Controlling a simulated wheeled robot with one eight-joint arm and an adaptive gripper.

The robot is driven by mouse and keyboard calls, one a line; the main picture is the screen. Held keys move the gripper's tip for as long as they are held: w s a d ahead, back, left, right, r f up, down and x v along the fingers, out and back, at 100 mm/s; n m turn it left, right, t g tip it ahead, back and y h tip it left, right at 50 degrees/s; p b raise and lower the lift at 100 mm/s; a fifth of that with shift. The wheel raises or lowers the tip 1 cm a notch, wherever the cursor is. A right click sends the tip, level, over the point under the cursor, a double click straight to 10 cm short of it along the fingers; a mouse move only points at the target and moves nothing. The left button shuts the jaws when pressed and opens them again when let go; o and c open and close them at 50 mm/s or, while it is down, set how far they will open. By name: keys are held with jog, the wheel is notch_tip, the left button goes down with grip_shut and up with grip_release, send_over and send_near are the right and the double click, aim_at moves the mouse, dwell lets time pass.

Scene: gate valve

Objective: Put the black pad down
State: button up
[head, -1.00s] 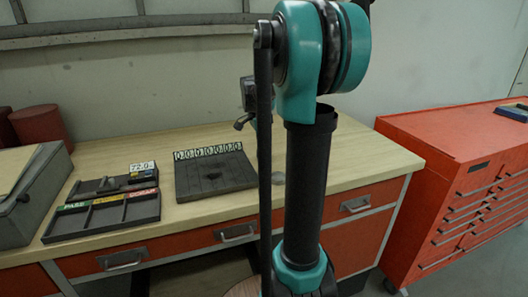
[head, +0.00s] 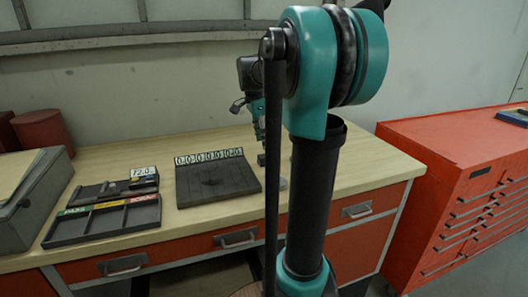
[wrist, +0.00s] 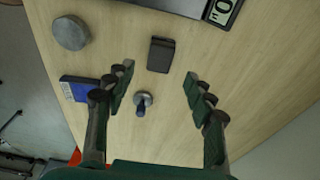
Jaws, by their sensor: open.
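The black pad (wrist: 160,54), a small dark block, appears to lie on the wooden bench top in the wrist view. My gripper (wrist: 159,77) is open, its two fingers wide apart. The pad shows between and just beyond the fingertips, with a gap on each side and no finger touching it. In the head view my gripper (head: 262,130) hangs over the bench right of the dark board, partly hidden by my own arm.
A small metal pin piece (wrist: 142,103), a blue box (wrist: 76,90) and a grey disc (wrist: 71,32) are near the pad. The dark board (head: 217,180) with number tiles lies left of my gripper. A divided tray (head: 105,220) is farther left. A red drawer cabinet (head: 460,145) stands right.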

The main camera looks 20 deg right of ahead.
aim_at(261, 156)
jog(key=shift+a+r, duration=0.15)
jog(key=shift+r, duration=0.95)
jog(key=shift+a+r, duration=0.15)
jog(key=shift+r, duration=0.95)
jog(key=shift+s, duration=0.1)
